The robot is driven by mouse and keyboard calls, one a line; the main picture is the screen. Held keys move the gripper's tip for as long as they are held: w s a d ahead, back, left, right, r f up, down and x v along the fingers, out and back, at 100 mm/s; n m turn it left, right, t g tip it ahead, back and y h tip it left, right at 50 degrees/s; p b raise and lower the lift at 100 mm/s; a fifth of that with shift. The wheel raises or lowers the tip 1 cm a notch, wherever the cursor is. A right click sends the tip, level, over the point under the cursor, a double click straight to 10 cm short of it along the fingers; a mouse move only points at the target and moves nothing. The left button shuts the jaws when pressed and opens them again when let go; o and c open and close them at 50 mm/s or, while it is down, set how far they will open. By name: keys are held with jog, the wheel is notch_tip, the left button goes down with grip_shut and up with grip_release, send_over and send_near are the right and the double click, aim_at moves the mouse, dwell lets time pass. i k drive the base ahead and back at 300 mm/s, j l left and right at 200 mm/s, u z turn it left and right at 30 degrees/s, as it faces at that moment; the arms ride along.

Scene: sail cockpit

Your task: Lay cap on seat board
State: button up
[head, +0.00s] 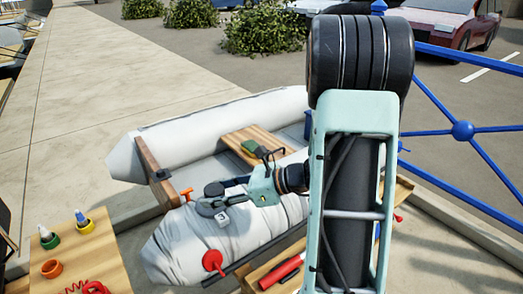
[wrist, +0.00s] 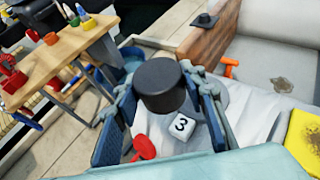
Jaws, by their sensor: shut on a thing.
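The cap is a short black cylinder (wrist: 163,85), held between the two fingers of my gripper (wrist: 160,105) in the wrist view. My gripper also shows in the head view (head: 211,198), above the near grey tube of the inflatable boat; the cap is hard to tell apart from the dark fingers there. The seat board (head: 236,138) is a light wooden plank across the boat, up and right of my gripper in the head view. A green and yellow sponge-like block (head: 250,147) lies on it; my wrist partly hides the board's near side.
A white tag marked 3 (wrist: 182,126) and a red knob (head: 213,261) are on the near tube. A brown transom (head: 150,165) and orange fitting (head: 187,193) stand left. A workbench (head: 85,250) with bottles is at lower left. A blue railing (head: 463,130) stands right.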

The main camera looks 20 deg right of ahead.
aim_at(267, 142)
jog(key=k+l+u, duration=0.1)
jog(key=k+l, duration=0.15)
jog(key=l, duration=0.2)
jog(key=k+l+u, duration=0.1)
jog(key=k+l, duration=0.2)
jog(key=l, duration=0.15)
jog(key=k+l+u, duration=0.15)
jog(key=l, duration=0.5)
jog(key=l+u, duration=0.25)
jog(key=l, duration=1.05)
jog(key=i+l, duration=0.15)
jog(key=l, duration=0.15)
jog(key=i+l+u, duration=0.1)
jog(key=i+l, duration=0.25)
jog(key=l, duration=0.3)
